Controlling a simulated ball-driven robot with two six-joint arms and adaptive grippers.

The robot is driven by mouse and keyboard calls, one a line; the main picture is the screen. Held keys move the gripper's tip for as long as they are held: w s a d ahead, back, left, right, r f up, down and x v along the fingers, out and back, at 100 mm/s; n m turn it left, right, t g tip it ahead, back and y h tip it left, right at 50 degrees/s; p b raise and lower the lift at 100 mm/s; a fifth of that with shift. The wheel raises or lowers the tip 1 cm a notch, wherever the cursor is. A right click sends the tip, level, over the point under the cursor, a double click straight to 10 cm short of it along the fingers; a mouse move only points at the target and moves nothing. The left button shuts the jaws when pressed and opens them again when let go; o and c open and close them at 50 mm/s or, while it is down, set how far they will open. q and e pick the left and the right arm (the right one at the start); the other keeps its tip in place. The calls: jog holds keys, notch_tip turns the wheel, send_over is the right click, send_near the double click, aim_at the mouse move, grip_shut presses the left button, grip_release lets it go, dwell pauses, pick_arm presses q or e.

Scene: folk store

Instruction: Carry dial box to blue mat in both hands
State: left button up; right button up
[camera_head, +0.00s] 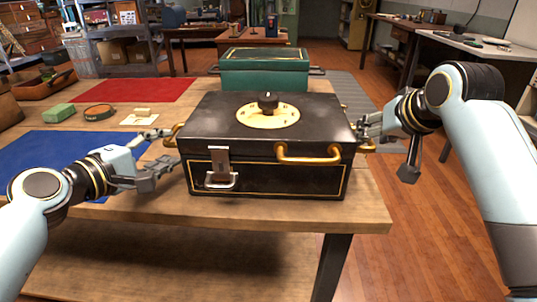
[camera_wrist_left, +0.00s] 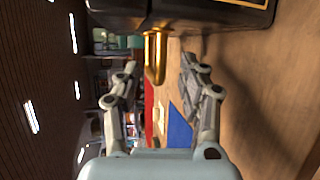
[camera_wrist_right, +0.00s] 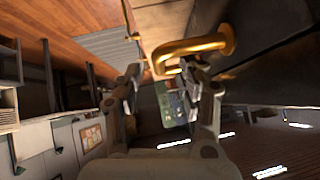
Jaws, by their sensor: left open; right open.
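The dial box (camera_head: 265,180) is a black case with gold trim, a cream dial on its lid and brass handles. It sits upright on the wooden table. My left gripper (camera_head: 171,148) is open at the box's left end; in the left wrist view the brass side handle (camera_wrist_left: 155,58) lies between its spread fingers. My right gripper (camera_head: 370,128) is open at the right end; in the right wrist view the other side handle (camera_wrist_right: 190,48) shows at its fingertips, partly covered by one finger. The blue mat (camera_head: 42,153) lies flat at left, partly behind my left arm.
A green box (camera_head: 262,72) stands close behind the dial box. A red mat (camera_head: 135,90), a green block (camera_head: 58,113), a round brown tin (camera_head: 98,112) and a small card (camera_head: 138,120) lie on the table's left half. The table's right edge is near the box.

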aim_at(171, 144)
pick_arm(q)
jog(key=shift+x, duration=1.65)
pick_arm(e)
jog(key=shift+x, duration=1.65)
pick_arm(q)
grip_shut()
pick_arm(e)
grip_shut()
pick_arm(q)
jog(key=shift+r, duration=0.15)
pick_arm(e)
jog(key=shift+r, duration=0.1)
